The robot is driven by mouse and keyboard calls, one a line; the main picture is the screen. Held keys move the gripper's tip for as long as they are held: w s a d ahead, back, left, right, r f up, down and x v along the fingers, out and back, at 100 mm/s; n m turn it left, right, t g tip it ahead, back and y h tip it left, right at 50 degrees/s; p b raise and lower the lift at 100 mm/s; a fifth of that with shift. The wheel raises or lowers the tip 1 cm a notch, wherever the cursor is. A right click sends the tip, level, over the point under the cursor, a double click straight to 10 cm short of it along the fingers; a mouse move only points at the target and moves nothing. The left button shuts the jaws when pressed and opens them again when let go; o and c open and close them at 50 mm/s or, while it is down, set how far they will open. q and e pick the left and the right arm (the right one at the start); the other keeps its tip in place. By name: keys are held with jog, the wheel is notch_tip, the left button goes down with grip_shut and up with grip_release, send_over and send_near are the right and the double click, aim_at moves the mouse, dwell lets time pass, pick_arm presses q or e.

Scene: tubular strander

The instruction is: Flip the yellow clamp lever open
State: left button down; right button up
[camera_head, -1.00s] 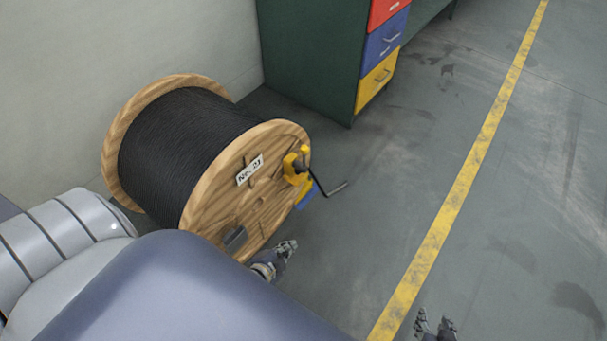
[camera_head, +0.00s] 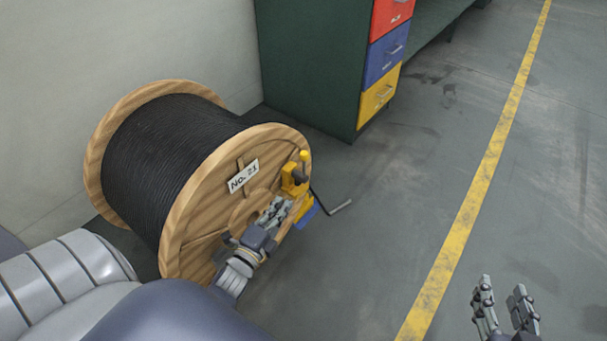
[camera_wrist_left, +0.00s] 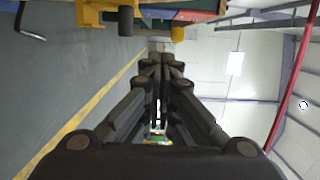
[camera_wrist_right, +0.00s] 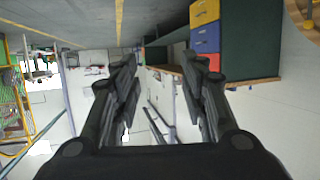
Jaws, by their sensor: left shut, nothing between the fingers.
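The yellow clamp (camera_head: 291,186) sits at the right edge of the wooden cable reel. A yellow-tipped upright piece (camera_head: 304,157), seemingly its lever, stands above the clamp body beside a dark part. My left gripper (camera_head: 282,207) is shut and empty, in front of the reel face, just lower left of the clamp; I cannot tell if it touches. In the left wrist view the closed fingers (camera_wrist_left: 162,64) point ahead, and part of the yellow clamp (camera_wrist_left: 92,14) shows at the top. My right gripper (camera_head: 503,294) is open and empty over the floor at lower right.
The wooden reel (camera_head: 190,240) of black cable carries a label plate (camera_head: 243,176). A black crank handle (camera_head: 341,207) sticks out right of the clamp, near a blue part (camera_head: 305,217). A green cabinet (camera_head: 305,75) with coloured drawers stands behind. The floor to the right is clear.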

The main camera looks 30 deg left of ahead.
pick_arm(q)
jog(key=b, duration=0.2)
send_near(304, 173)
notch_tip(304, 173, up, 3)
jog(key=d, duration=0.1)
jog(key=shift+w+a+b, duration=0.15)
jog(key=shift+w+b, duration=0.3)
jog(key=shift+w, duration=1.35)
jog(key=shift+w+a+b, duration=0.15)
jog(key=shift+w+b, duration=0.25)
jog(key=shift+w, duration=1.35)
pick_arm(e)
notch_tip(304, 173, up, 17)
jog(key=s+a+t+y, duration=0.1)
jog(key=a+t+y, duration=0.1)
jog(key=t, duration=0.8)
jog(key=shift+y, duration=0.7)
pick_arm(q)
jog(key=shift+r, duration=0.1)
pick_arm(e)
jog(key=shift+f, duration=0.15)
